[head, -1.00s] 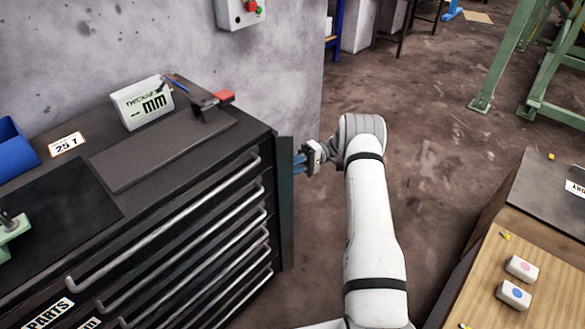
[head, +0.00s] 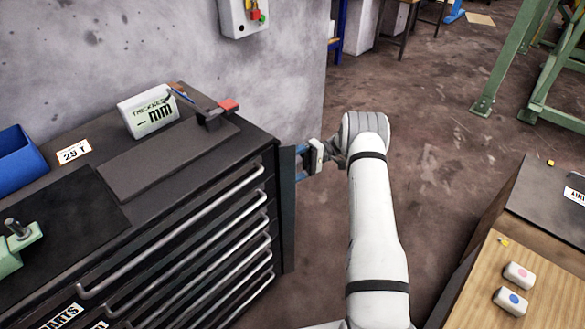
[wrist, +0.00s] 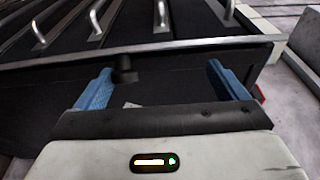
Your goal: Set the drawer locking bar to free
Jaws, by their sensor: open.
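The drawer locking bar (head: 288,205) is a dark upright strip at the right front edge of the black drawer cabinet (head: 262,137). In the wrist view a dark flat panel with a light metal edge, which looks like the bar (wrist: 180,48), crosses in front of the drawers. My gripper (head: 302,160) is at the bar's upper part, on its right side. In the wrist view its blue fingers (wrist: 162,86) are spread apart, with a small dark knob (wrist: 124,70) between them, nearer the left finger. I cannot tell whether they touch the bar.
The cabinet front has several long metal drawer handles (head: 190,225). A display box (head: 148,114), a blue bin (head: 18,160) and a measuring tool with a red end (head: 228,105) lie on top. A wooden table (head: 480,290) stands at right. Floor between is clear.

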